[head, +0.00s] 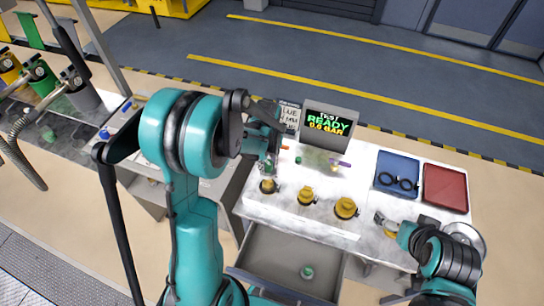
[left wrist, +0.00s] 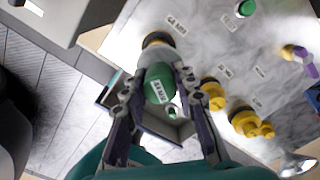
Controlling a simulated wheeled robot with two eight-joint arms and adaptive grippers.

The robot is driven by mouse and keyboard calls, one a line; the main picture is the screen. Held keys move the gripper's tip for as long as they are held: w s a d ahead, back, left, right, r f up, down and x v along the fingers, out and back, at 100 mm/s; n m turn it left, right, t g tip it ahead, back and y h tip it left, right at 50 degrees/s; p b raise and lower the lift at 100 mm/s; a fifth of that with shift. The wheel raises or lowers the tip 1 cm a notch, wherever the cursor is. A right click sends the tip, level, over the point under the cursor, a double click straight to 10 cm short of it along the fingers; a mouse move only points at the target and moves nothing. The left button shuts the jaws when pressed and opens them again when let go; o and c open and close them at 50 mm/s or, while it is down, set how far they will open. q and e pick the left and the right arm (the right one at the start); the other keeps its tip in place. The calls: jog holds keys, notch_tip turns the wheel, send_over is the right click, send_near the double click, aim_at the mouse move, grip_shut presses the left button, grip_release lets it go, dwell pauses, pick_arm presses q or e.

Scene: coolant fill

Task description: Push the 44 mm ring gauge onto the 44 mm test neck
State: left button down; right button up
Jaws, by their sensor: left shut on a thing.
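My left gripper (left wrist: 152,82) is shut on a green ring gauge (left wrist: 159,88) with a white label; in the head view the gripper (head: 268,162) is over the left end of the bench. The leftmost test neck (left wrist: 157,40), brassy with a dark rim, lies just beyond the gauge in the left wrist view, beside a printed label (left wrist: 177,26). It also shows in the head view (head: 268,186). The gauge lines up closely with this neck; I cannot tell whether they touch. My right gripper (head: 384,220) is low at the bench's right front, its jaws unclear.
Two more brassy necks (head: 306,196) (head: 346,208) stand to the right. Behind are a test display (head: 327,123) reading READY and a purple-handled item (head: 340,164). A blue tray (head: 397,164) with black rings and a red tray (head: 445,188) are right. An open drawer (head: 270,255) juts out in front.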

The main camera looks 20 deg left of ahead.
pick_arm(q)
jog(key=shift+s+r, duration=0.15)
jog(key=shift+s, duration=0.15)
jog(key=shift+w+f+b, duration=0.2)
jog(key=shift+f+b, duration=0.1)
jog(key=shift+b, duration=0.1)
jog(key=shift+s+f+b, duration=0.1)
jog(key=shift+f+b, duration=0.5)
jog(key=b, duration=0.4)
send_over(268, 182)
notch_tip(268, 182, down, 4)
jog(key=shift+s+f, duration=0.1)
pick_arm(e)
jog(key=f, duration=0.5)
jog(key=shift+s+f, duration=0.25)
jog(key=shift+f, duration=0.05)
pick_arm(q)
jog(key=shift+b, duration=0.3)
pick_arm(e)
jog(key=shift+f, duration=0.45)
pick_arm(q)
jog(key=shift+f+b, duration=1.1)
jog(key=shift+f, duration=0.05)
pick_arm(e)
jog(key=shift+f, duration=1.1)
pick_arm(q)
jog(key=c, duration=1.1)
grip_release()
